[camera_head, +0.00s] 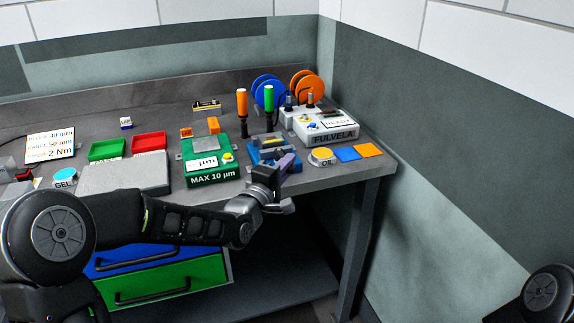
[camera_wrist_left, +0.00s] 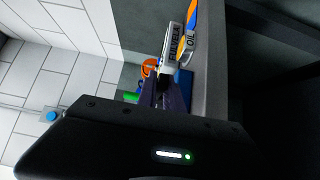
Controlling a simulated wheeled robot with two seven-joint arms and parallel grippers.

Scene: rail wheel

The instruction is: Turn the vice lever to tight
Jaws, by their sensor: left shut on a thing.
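The blue vice (camera_head: 262,149) stands near the front edge of the bench, with grey metal parts on top. My left gripper (camera_head: 287,166) reaches it from the front, its purple fingers at the vice's front right. The fingers are shut on the vice lever, which is mostly hidden between them. In the left wrist view the fingers (camera_wrist_left: 166,96) point at the bench, and the lever cannot be made out. My right gripper is out of view.
The green "MAX 10 µm" gauge block (camera_head: 212,172) stands left of the vice. Orange and green handled tools (camera_head: 242,100) stand behind. Drawers (camera_head: 165,275) are below.

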